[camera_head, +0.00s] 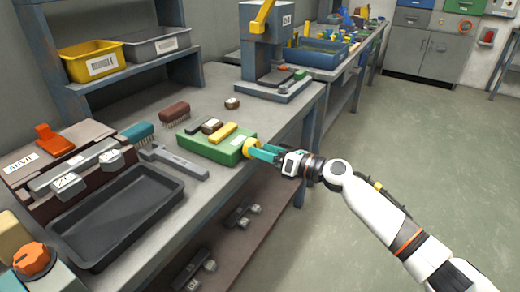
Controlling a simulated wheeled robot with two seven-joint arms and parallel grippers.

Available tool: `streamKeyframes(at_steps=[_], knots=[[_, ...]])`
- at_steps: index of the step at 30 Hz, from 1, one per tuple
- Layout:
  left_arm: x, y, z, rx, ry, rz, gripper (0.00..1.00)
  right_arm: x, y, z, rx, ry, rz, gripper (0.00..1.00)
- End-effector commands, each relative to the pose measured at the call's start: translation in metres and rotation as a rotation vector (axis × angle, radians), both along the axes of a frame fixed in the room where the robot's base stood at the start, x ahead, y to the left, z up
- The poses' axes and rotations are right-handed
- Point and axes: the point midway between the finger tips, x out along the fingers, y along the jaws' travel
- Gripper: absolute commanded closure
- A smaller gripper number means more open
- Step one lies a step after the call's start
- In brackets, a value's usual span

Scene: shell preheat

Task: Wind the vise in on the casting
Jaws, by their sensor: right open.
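The green vise (208,148) sits near the front edge of the workbench, with yellow parts on top. A small brown block with a pale top, which looks like the casting (211,126), sits on the vise beside a yellow bar (223,133). A round yellow knob (250,147) is on the vise's right end, facing the bench edge. My right gripper (258,151) has teal fingers and is open at this knob. Its fingertips overlap the knob in the picture; I cannot tell whether they touch it. My left gripper is out of view.
A dark empty tray (118,218) and a grey bar-shaped tool (182,166) lie left of the vise. Brushes (174,112) and a small brown block (232,103) lie behind it. A press (266,60) stands at the back. Open floor (410,140) lies to the right.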

Motion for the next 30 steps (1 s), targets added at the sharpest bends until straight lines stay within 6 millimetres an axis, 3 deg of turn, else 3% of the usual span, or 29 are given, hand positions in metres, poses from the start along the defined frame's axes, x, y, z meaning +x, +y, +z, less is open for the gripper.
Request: streamKeyframes(at_steps=[6,13,19,30], knots=[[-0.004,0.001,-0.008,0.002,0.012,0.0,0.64,-0.029,-0.041,-0.002,-0.004,0.003,-0.002,0.29],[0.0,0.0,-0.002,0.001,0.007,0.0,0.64,-0.052,-0.071,-0.002,-0.002,0.003,0.0,0.29],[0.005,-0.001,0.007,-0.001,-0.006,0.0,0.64,-0.059,-0.081,-0.001,-0.002,0.001,0.0,0.29],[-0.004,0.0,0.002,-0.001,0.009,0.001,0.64,-0.061,-0.081,0.0,-0.007,-0.006,0.001,0.29]])
